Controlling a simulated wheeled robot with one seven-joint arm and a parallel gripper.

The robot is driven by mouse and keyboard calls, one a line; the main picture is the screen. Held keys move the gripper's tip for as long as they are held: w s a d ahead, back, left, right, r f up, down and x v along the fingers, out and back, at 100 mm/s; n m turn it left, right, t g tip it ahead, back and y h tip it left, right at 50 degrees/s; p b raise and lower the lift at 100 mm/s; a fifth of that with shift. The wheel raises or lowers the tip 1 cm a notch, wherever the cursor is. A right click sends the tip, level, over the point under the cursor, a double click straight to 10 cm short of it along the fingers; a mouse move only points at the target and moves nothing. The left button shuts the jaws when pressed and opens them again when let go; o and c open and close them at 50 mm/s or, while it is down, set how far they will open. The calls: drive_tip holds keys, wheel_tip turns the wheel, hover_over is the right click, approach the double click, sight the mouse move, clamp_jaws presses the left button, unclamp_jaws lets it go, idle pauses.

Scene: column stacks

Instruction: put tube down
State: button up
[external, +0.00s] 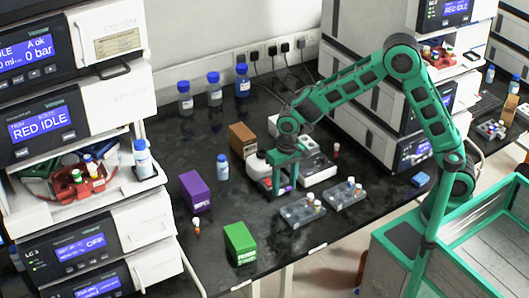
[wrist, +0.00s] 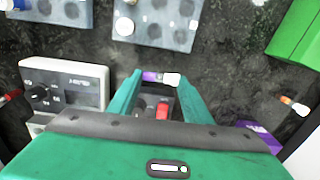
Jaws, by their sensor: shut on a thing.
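My gripper (external: 281,182) hangs low over the dark bench, left of the white device with a knob (external: 318,173). In the wrist view its green fingers (wrist: 160,84) are shut on a small purple tube with a white cap (wrist: 172,79). The tube lies crosswise between the fingertips. In the external view only a bit of purple shows at the fingertips. I cannot tell whether the tube touches the bench. A red object (wrist: 162,110) shows behind the tube, between the fingers.
Two grey racks (external: 302,212) (external: 345,195) with capped tubes stand right of my gripper. A green box (external: 240,243), a purple box (external: 195,190) and a loose orange tube (external: 197,228) are to the left. Bottles (external: 214,89) stand at the back. Bare bench lies between the gripper and green box.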

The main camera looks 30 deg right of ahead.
sight(284, 191)
drive_tip(key=shift+f, duration=2)
drive_tip(key=o, duration=1.1)
drive_tip(key=shift+f, duration=0.1)
drive_tip(key=r, duration=1.1)
drive_tip(key=shift+d+r, duration=0.25)
drive_tip(key=shift+r, duration=0.35)
drive_tip(key=c, duration=0.7)
